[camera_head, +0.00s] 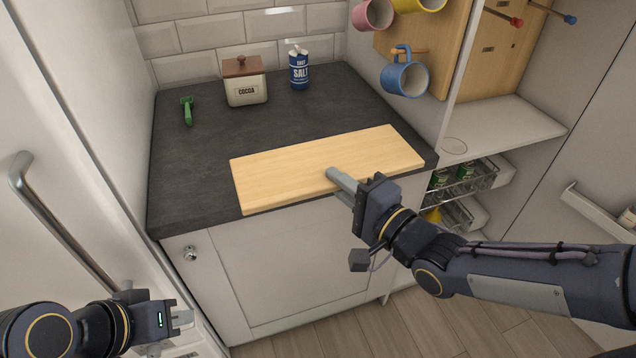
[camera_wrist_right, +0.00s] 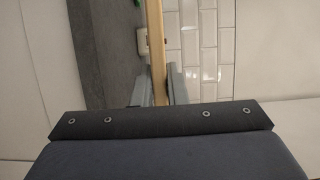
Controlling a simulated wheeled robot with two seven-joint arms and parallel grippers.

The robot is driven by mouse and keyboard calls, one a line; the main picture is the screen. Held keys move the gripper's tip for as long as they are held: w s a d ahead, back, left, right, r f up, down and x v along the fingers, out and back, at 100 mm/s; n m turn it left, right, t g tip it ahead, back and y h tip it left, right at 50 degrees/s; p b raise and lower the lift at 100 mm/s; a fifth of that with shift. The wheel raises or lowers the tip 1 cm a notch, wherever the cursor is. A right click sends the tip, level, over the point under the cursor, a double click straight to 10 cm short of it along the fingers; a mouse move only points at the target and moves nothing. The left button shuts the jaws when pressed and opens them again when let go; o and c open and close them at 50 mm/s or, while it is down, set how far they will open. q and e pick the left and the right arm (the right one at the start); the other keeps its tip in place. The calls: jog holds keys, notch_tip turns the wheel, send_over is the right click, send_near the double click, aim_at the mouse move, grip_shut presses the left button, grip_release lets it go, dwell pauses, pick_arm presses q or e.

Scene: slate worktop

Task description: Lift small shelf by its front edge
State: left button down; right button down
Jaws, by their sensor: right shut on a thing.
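The small shelf, a pale wooden board (camera_head: 290,172), lies along the front of the dark worktop, its front edge near the counter's edge. In the right wrist view the board (camera_wrist_right: 155,50) shows edge-on between the fingers. My right gripper (camera_head: 342,180) is at the middle of the board's front edge. In the wrist view the right gripper (camera_wrist_right: 157,92) has a finger on each side of the board and is shut on it. My left gripper (camera_head: 182,318) is low at the left, in front of the cabinet and away from the board; its finger opening is unclear.
On the slate worktop (camera_head: 200,160) stand a cocoa canister (camera_head: 246,88), a salt container (camera_head: 299,72) and a green tool (camera_head: 187,110). Mugs, including a blue one (camera_head: 408,80), hang at the right. Wire baskets (camera_head: 465,185) sit below. The worktop's middle is clear.

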jog(key=s+d+r+p, duration=0.4)
jog(key=s+r, duration=0.1)
jog(key=shift+d, duration=0.3)
dwell(0.4)
jog(key=s+d+b, duration=0.3)
jog(key=s, duration=0.8)
jog(key=shift+s+d, duration=0.2)
jog(key=shift+d, duration=0.2)
